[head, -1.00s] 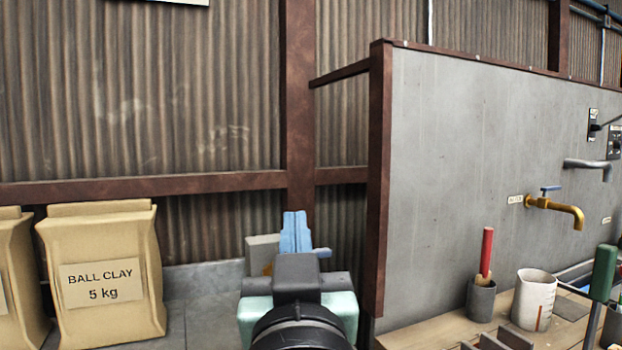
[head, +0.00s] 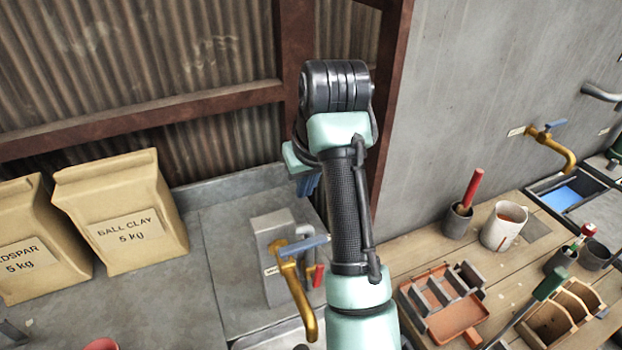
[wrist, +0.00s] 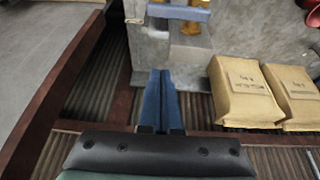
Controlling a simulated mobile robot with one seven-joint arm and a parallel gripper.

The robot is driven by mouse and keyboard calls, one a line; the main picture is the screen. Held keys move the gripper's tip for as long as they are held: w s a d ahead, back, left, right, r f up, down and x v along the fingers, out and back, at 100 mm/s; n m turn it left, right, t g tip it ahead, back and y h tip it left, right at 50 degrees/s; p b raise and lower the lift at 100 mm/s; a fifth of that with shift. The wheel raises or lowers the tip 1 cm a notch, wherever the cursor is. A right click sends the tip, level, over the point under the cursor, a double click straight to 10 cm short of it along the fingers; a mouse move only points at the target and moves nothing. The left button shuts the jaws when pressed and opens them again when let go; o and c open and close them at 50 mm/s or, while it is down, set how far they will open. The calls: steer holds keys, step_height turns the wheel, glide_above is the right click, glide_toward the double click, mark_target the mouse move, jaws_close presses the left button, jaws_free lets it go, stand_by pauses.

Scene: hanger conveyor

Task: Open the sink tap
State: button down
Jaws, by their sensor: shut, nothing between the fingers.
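A brass tap (head: 300,285) with a blue lever (head: 303,245) stands out from a grey block (head: 270,230) on the counter, left of my arm. The wrist view shows its blue lever (wrist: 180,12) and a bit of brass (wrist: 190,28) at the top, beyond my fingertips. A second brass tap (head: 557,150) with a blue lever (head: 552,126) is on the grey wall panel, far right. My gripper (wrist: 161,72) has blue fingers, shut and empty, apart from the near tap. In the head view my arm mostly hides the gripper.
Paper bags of clay (head: 125,215) stand on the counter at left. A rusty post (head: 395,90) edges the grey panel (head: 465,100) close to my arm. At right, a wooden bench (head: 400,265) holds cups, trays and tools. The counter between bags and near tap is clear.

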mark_target(303, 249)
step_height(303, 249, down, 9)
steer(key=s+g+p, duration=0.1)
steer(key=p, duration=0.5)
steer(key=shift+d+r, duration=0.2)
steer(key=shift+d, duration=0.25)
